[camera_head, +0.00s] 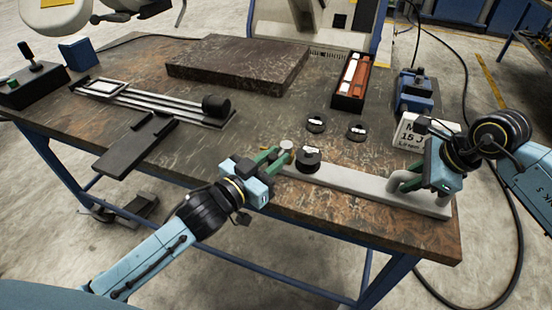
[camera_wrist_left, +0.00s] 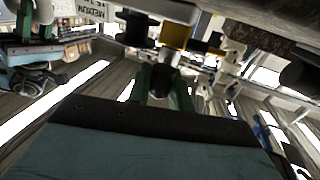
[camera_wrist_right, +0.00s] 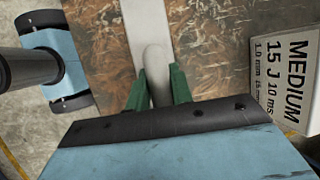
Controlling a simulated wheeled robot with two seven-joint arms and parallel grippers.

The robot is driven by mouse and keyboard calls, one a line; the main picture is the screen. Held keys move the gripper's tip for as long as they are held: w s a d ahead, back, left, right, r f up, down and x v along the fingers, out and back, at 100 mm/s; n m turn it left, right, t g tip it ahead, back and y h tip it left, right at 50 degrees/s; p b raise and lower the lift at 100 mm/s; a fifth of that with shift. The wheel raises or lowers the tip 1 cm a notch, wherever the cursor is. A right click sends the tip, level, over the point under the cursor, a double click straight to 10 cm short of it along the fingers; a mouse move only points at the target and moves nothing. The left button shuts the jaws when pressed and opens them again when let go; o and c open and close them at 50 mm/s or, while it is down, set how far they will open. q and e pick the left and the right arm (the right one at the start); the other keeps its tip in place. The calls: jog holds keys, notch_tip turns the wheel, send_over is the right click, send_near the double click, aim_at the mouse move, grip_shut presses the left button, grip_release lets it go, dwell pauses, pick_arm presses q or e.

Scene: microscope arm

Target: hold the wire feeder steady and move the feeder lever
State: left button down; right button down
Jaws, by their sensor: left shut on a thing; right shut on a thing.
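The wire feeder appears to be the long pale grey bar (camera_head: 345,182) along the table's front right edge, with a black round knob (camera_head: 308,157) near its left end and a raised grey handle at its right end. My right gripper (camera_head: 408,178) is shut on that handle; in the right wrist view a pale rod (camera_wrist_right: 155,75) runs between its green fingers. My left gripper (camera_head: 279,156) is shut on a small part at the bar's left end, apparently the feeder lever, whose round pale tip (camera_head: 286,145) shows above the fingers. The fingers partly hide it in the left wrist view.
A dark slab (camera_head: 238,64) lies at the back, with a slide rail (camera_head: 155,103) at left.

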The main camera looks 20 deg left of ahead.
pick_arm(q)
jog(key=shift+w+a+m+g+h, duration=0.15)
jog(key=shift+a+m+g+h, duration=0.2)
jog(key=shift+m+g+h, duration=0.45)
jog(key=shift+w+a+m+g+h, duration=0.1)
jog(key=shift+a+m+g+h, duration=0.3)
jog(key=shift+m+h, duration=0.8)
pick_arm(e)
jog(key=shift+a, duration=0.1)
pick_arm(q)
jog(key=shift+h, duration=0.3)
pick_arm(e)
jog(key=shift+r, duration=0.1)
pick_arm(q)
jog(key=c, duration=1.3)
grip_release()
jog(key=shift+n, duration=0.3)
jog(key=shift+v, duration=6)
jog(key=shift+r, duration=0.1)
pick_arm(e)
jog(key=c, duration=1.1)
grip_release()
jog(key=shift+c, duration=0.2)
